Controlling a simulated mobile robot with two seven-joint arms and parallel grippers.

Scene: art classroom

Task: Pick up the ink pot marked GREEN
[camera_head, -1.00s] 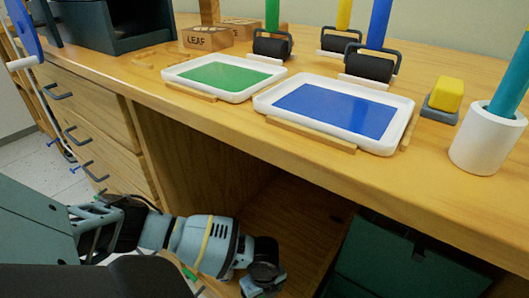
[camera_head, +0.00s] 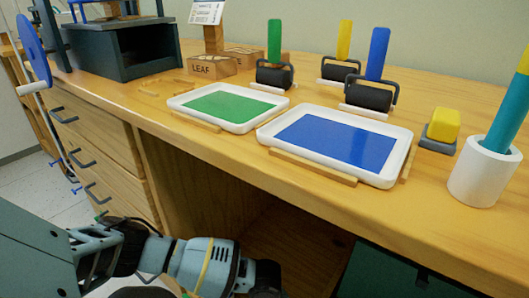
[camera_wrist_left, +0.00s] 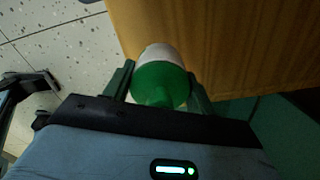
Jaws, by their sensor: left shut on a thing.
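A pot with a green top and a white body (camera_wrist_left: 160,84) is between the two fingers of my left gripper (camera_wrist_left: 161,77) in the left wrist view. The gripper is shut on it. No marking on the pot can be read from this angle. A wooden furniture side (camera_wrist_left: 220,40) is close beyond and to the right of the pot. In the head view my left arm comes in at the lower left, below the worktop, and its fingers cannot be made out. My right gripper is not in view.
The wooden worktop (camera_head: 462,222) holds a green ink tray (camera_head: 180,104), a blue ink tray (camera_head: 270,138), several rollers and a white holder (camera_head: 482,178). An open recess (camera_head: 215,185) lies below, beside drawers (camera_head: 95,150). Tiled floor shows at left.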

